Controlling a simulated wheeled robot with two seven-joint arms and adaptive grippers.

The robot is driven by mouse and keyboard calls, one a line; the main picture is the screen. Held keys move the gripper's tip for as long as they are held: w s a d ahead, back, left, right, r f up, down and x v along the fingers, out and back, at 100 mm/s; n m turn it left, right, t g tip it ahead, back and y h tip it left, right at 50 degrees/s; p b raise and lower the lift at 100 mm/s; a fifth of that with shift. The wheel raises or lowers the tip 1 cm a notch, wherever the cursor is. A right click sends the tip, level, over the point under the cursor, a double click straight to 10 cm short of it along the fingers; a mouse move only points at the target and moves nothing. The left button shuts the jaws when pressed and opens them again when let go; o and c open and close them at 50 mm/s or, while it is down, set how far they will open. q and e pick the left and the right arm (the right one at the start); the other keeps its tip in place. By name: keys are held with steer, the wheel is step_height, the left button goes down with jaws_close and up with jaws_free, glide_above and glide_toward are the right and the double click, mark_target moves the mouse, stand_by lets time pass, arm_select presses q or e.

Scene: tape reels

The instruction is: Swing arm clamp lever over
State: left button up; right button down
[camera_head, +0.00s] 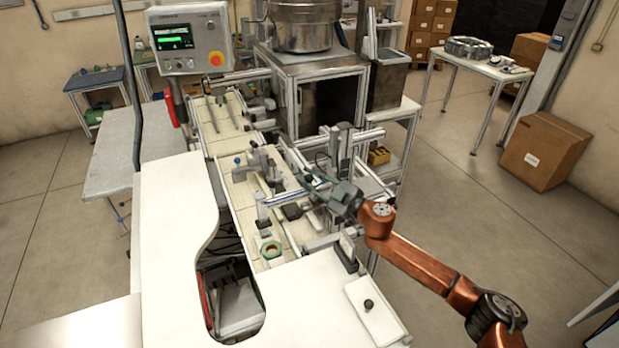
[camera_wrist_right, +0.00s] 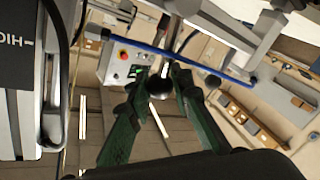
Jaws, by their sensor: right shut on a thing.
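My right gripper (camera_head: 315,184) reaches in from the right over the taping machine in the head view. In the right wrist view its green fingers (camera_wrist_right: 158,92) are on either side of the dark round knob of the clamp lever (camera_wrist_right: 160,88), closed on it. The lever's short light stem runs up from the knob. A blue bar (camera_wrist_right: 150,48) crosses behind the fingers; it also shows in the head view (camera_head: 284,199). In the head view the gripper and wrist hide the lever. My left gripper is not in view.
The machine's upright mast and frame (camera_head: 343,150) stand close behind my right gripper. A tape reel (camera_head: 270,250) lies on the machine bed in front. A control panel (camera_head: 190,38) stands at the back left. The white tabletop (camera_head: 165,230) at the left is clear.

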steer(key=shift+s+a+f+n+g+h+p, duration=0.15)
steer(key=shift+s+a+f+n+h+p, duration=0.45)
steer(key=shift+p, duration=1.6)
steer(key=shift+w+a+f+n+g+h+p, duration=0.15)
steer(key=shift+a+n+p, duration=0.85)
steer(key=shift+p, duration=1.25)
steer(key=shift+s+a+f+n+g+h+p, duration=0.2)
steer(key=shift+s+a+f+n+h+p, duration=0.25)
steer(key=shift+n+p, duration=1.25)
steer(key=shift+m+p, duration=0.5)
steer(key=c, duration=1.7)
jaws_free()
